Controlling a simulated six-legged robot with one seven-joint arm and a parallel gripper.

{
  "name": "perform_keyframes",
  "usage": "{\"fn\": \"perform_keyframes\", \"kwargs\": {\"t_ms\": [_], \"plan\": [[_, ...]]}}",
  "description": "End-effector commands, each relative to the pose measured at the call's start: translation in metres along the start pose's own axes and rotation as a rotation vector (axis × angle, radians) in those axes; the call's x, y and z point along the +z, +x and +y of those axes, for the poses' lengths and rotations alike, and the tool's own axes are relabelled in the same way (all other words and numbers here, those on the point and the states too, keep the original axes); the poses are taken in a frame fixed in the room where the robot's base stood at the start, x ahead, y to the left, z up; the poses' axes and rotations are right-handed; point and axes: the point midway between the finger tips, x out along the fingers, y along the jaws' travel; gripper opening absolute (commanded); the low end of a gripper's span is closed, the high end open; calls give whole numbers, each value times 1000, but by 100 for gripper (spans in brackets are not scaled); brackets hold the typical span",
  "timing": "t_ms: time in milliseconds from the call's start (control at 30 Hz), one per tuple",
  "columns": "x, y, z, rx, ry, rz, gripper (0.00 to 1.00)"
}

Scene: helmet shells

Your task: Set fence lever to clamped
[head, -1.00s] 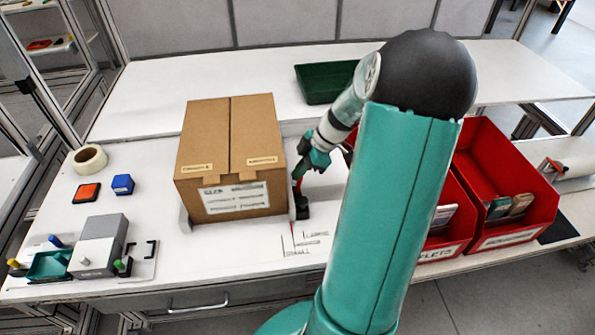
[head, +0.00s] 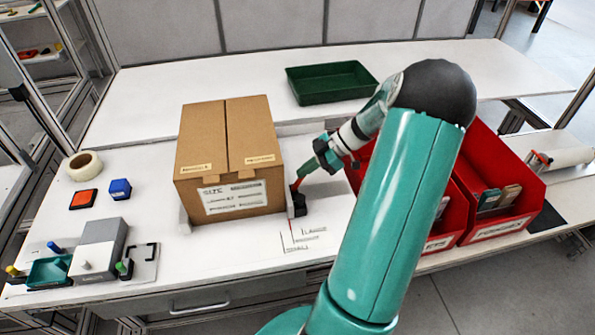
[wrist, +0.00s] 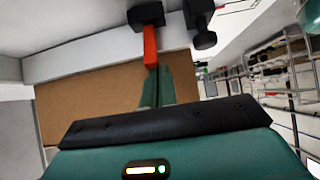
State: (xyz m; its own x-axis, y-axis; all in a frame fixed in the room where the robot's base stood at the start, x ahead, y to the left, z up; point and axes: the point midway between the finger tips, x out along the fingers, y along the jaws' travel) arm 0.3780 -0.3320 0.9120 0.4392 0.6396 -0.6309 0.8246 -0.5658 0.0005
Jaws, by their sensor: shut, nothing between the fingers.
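The fence lever (head: 296,186) is a small red-orange handle on a black clamp block (head: 299,204) at the right side of the carton, by the fence. In the wrist view the lever (wrist: 150,45) points from its black block (wrist: 147,13) toward my fingers. My gripper (head: 302,174) is shut and empty, its green fingertips (wrist: 153,78) close to the lever's free end. I cannot tell whether they touch it. The carton (head: 235,150) is closed and stands against the fence (head: 290,204).
Red bins (head: 500,215) holding small items stand at the right, behind my arm. A green tray (head: 330,84) lies at the back. Tape (head: 83,165), orange and blue blocks (head: 120,188) and a grey device (head: 98,246) are at the left. The bench front near the printed marks is clear.

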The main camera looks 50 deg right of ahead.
Motion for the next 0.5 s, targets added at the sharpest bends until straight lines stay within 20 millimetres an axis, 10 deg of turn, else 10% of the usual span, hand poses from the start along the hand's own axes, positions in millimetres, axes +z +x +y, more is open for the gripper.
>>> {"fn": "perform_keyframes", "kwargs": {"t_ms": [500], "plan": [[43, -12, 4, 0, -1, 418, 0]]}}
